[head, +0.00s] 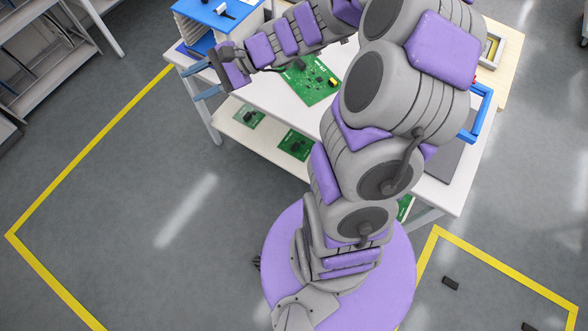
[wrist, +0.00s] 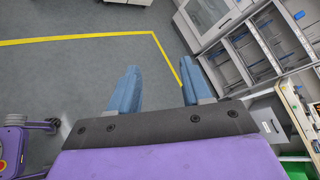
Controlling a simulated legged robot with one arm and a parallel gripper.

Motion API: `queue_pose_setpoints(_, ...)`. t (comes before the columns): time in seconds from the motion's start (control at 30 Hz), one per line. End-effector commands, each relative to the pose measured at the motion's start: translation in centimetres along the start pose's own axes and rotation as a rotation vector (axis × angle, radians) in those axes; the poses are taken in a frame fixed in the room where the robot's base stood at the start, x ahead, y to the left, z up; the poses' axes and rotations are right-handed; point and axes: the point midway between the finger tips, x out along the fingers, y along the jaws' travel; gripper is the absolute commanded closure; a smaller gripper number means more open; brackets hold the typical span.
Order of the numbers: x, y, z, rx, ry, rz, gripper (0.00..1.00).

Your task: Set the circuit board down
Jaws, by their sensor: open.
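A green circuit board (head: 316,88) with a yellow part and dark components lies flat on the white trolley top (head: 270,108), partly behind my arm. My gripper (head: 200,80) is at the trolley's left end, left of the board and apart from it. In the wrist view my gripper (wrist: 157,92) has its two blue fingers spread wide with nothing between them, and they point out over the grey floor. The board does not show in the wrist view.
Other green boards (head: 296,145) lie on the trolley's lower shelf (head: 262,138). A blue-topped rack (head: 222,12) stands close behind my gripper. A blue frame (head: 482,110) is at the trolley's right. Small dark pieces (head: 450,283) lie on the floor; the floor at left is clear.

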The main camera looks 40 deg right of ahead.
Motion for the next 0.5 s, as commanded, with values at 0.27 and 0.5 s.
queue_pose_setpoints(0.27, 0.6, 8.9, 10.8, -0.402, -0.059, 0.464, 0.52)
queue_pose_setpoints(0.5, -4.1, 16.5, 14.7, -0.689, -0.029, 0.851, 0.52)
